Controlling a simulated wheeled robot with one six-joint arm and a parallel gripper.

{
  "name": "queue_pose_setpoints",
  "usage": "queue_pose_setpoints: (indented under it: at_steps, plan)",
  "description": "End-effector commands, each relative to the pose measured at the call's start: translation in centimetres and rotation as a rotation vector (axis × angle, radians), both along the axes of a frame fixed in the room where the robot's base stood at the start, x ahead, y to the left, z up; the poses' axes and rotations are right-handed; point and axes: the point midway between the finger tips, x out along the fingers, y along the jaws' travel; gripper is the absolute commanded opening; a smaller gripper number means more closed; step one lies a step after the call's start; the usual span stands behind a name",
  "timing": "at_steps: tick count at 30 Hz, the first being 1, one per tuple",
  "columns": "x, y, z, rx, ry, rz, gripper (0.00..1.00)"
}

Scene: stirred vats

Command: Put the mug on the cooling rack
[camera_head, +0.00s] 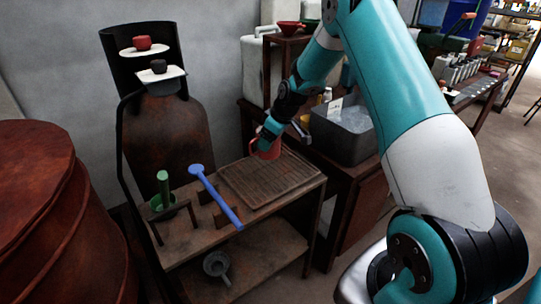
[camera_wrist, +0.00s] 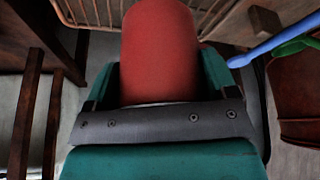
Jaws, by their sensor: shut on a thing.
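My gripper (camera_head: 268,138) is shut on the mug, and the arm reaches in from the upper right. In the wrist view the mug (camera_wrist: 160,50) fills the middle, between the teal fingers (camera_wrist: 160,78). Part of the rack (camera_wrist: 95,12) shows beyond it. I cannot tell whether the mug touches the rack. Most of the rack's top is bare.
A rusty vat (camera_head: 40,200) is at far left.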

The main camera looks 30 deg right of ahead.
Motion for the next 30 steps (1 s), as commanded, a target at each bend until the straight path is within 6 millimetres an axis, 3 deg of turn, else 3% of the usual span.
queue_pose_setpoints:
  at_steps: [15,27,28,30]
  plan:
    - [0.1,0.0,-6.3,0.0,-0.002,0.001,0.37]
    - [0.1,0.0,-7.1,0.0,-0.004,-0.001,0.37]
    - [0.0,0.0,-7.1,0.0,-0.001,0.0,0.83]
    - [0.0,0.0,-7.0,0.0,-0.001,0.0,0.99]
